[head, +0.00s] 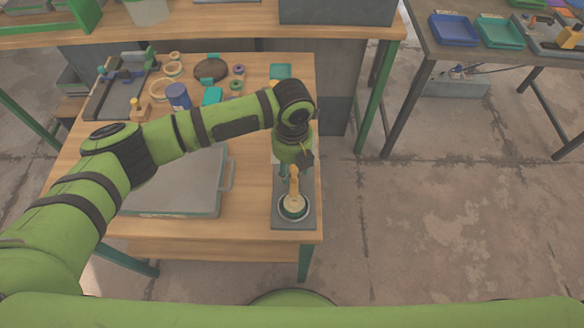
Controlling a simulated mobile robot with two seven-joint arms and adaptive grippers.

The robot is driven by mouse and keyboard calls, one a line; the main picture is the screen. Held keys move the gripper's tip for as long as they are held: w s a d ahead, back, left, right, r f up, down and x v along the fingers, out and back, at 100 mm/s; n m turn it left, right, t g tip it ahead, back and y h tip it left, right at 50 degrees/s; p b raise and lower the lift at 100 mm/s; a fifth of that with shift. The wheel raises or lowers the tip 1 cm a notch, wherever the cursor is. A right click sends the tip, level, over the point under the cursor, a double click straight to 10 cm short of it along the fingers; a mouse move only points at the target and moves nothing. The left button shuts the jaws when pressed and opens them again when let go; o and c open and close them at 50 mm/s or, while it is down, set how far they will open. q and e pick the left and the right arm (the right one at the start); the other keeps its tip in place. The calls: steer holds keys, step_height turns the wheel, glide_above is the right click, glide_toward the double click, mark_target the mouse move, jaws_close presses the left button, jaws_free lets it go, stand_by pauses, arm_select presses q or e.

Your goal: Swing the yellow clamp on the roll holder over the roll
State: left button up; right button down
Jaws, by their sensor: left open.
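The roll holder (280,222) is a dark grey plate at the right front edge of the wooden table. A round cream and green roll (293,207) sits on it inside a light ring. The small yellow-orange clamp (294,184) stands up at the roll's far side; its exact angle is hard to tell. My left gripper (296,165) points down just beyond the clamp and is open. Its fingers are small and partly hidden by the wrist, and I cannot tell whether they touch the clamp. My right gripper is out of view.
Rings, a blue cylinder (178,96) and a dark round piece (210,70) stand farther back. Another table with blue (454,30) and teal trays is at right; floor between is clear.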

arm_select(q)
step_height(320, 180, up, 10)
stand_by(0.3)
